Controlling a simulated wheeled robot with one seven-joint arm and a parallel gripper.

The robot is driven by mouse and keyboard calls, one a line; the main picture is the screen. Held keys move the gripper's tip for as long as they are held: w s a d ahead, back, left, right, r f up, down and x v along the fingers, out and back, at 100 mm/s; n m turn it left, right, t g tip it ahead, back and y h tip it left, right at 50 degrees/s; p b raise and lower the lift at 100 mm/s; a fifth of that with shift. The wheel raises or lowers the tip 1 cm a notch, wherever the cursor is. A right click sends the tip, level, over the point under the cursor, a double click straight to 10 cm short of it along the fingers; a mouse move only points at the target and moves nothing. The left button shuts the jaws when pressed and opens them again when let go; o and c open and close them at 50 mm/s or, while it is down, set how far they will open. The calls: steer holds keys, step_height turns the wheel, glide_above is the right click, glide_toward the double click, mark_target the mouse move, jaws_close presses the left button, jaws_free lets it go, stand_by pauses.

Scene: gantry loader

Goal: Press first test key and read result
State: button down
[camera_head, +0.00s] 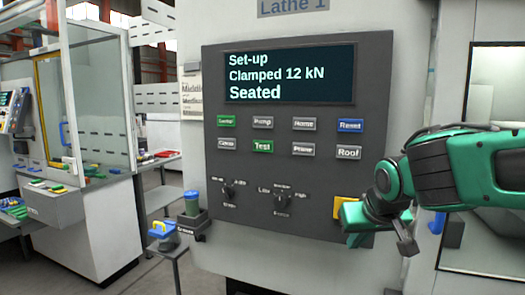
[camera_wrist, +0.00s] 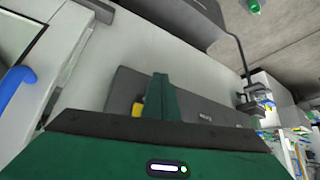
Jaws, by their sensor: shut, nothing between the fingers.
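The lathe's grey control panel (camera_head: 300,225) faces me in the head view. Its dark screen (camera_head: 290,75) reads "Set-up", "Clamped 12 kN", "Seated". Below it are two rows of small keys. The Test key (camera_head: 263,146), in the lower row, is green; another green key (camera_head: 227,121) is at upper left. My gripper (camera_head: 355,217) is low at the panel's right edge, in front of a yellow part (camera_head: 338,207) that it partly hides. In the wrist view its green fingers (camera_wrist: 160,92) are together and empty, with the grey panel (camera_wrist: 125,88) beyond. The gap to the panel is unclear.
Two rotary knobs (camera_head: 282,200) sit below the keys. A blue Reset key (camera_head: 350,126) ends the upper row. A glazed cabinet (camera_head: 95,95) stands further left.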

steer(key=w+a+r+t+y, duration=0.1)
steer(key=w+a+r+t, duration=0.1)
steer(key=a+r, duration=0.7)
steer(key=w+a+r+t+y, duration=0.2)
steer(key=w+a+r, duration=0.2)
steer(key=a+r, duration=0.6)
steer(key=a, duration=0.7)
steer(key=shift+w+r, duration=0.25)
steer(key=shift+w, duration=0.1)
steer(key=shift+d, duration=0.1)
glide_toward(260, 147)
steer(key=shift+w+a+f, duration=0.4)
steer(key=shift+w+f, duration=0.15)
steer(key=shift+f, duration=0.15)
steer(key=shift+w+a+f, duration=0.35)
steer(key=shift+w+f, duration=0.2)
steer(key=shift+f, duration=0.1)
steer(key=shift+w+a+f, duration=0.4)
steer(key=shift+w+f, duration=0.2)
steer(key=shift+f, duration=0.1)
